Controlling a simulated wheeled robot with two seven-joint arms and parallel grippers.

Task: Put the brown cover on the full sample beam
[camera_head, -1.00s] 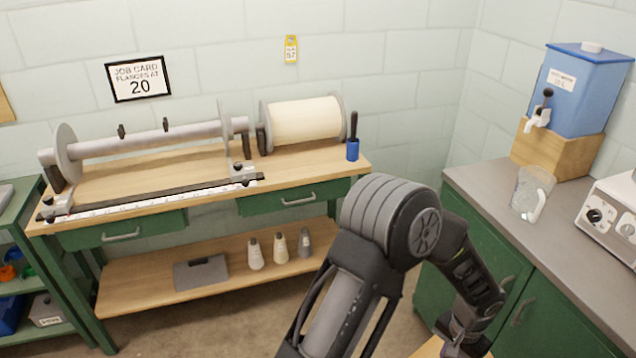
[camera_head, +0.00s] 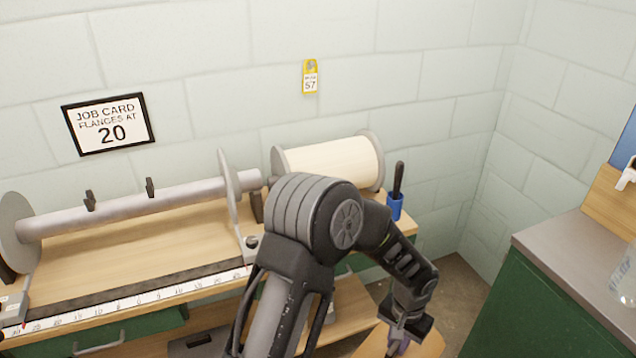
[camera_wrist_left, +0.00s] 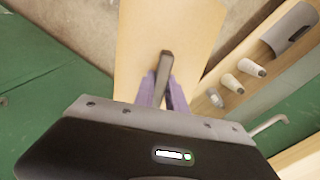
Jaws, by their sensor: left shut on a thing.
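The full sample beam (camera_head: 330,163), wound with cream yarn between grey flanges, lies at the back right of the bench, uncovered. My left gripper (camera_head: 402,346) hangs low in front of the bench's right end. In the left wrist view its purple fingers (camera_wrist_left: 163,92) are shut on the dark grey handle (camera_wrist_left: 164,68) of a flat tan-brown panel, which looks like the brown cover (camera_wrist_left: 165,25). The cover (camera_head: 428,347) also shows at the bottom of the head view, below and apart from the beam. My right gripper is not in view.
A bare roller (camera_head: 130,208) with flanges and a ruler (camera_head: 140,291) lie along the bench left of the beam. A blue cup (camera_head: 395,206) with a black-handled tool stands right of the beam. A grey-topped green cabinet (camera_head: 560,250) is at right.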

